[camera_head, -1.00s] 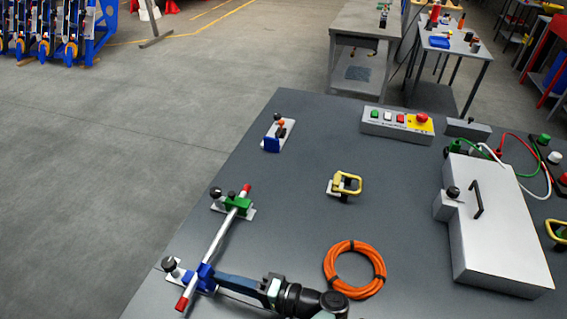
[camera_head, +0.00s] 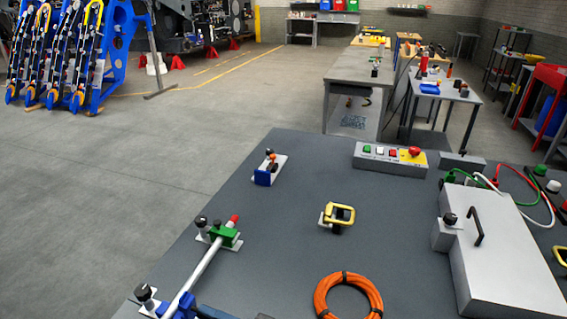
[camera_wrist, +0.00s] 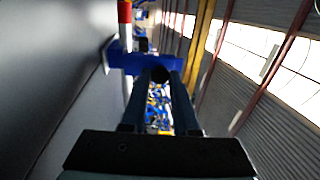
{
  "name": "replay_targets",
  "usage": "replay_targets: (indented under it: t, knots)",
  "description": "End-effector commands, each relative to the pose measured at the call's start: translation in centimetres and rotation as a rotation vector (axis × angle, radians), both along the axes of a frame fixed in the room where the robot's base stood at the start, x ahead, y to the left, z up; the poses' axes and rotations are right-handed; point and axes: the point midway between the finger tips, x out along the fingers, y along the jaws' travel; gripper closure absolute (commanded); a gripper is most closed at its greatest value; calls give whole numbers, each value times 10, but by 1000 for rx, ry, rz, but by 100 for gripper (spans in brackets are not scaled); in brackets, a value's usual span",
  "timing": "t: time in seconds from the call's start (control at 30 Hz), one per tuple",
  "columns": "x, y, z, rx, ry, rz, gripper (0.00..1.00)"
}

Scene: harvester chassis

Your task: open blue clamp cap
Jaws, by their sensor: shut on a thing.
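The blue clamp cap (camera_head: 180,308) sits at the bottom edge of the head view, over the near end of a white rod (camera_head: 205,262) with a red tip. In the wrist view the blue cap (camera_wrist: 128,57) lies across the rod (camera_wrist: 125,30), with its arm reaching right to the fingertips. My gripper (camera_wrist: 160,76) is shut on the blue cap at that arm. In the head view my gripper is almost wholly cut off by the bottom edge. Whether the cap is lifted cannot be told.
A green clamp (camera_head: 224,234) holds the rod's far end. A small blue-fronted fixture (camera_head: 264,178), a yellow handle (camera_head: 340,214), an orange cable coil (camera_head: 322,296), a button box (camera_head: 390,158) and a grey box (camera_head: 500,250) stand on the grey table.

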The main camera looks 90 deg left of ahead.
Motion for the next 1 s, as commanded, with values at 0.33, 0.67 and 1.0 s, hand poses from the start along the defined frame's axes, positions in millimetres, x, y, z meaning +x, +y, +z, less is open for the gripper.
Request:
replay_targets:
  t: [0.33, 0.67, 1.0]
  knots:
    - [0, 1, 1, 2, 0, -1, 59]
    - [17, -5, -4, 1, -1, -4, 59]
    - [63, -24, -11, 1, -1, -3, 59]
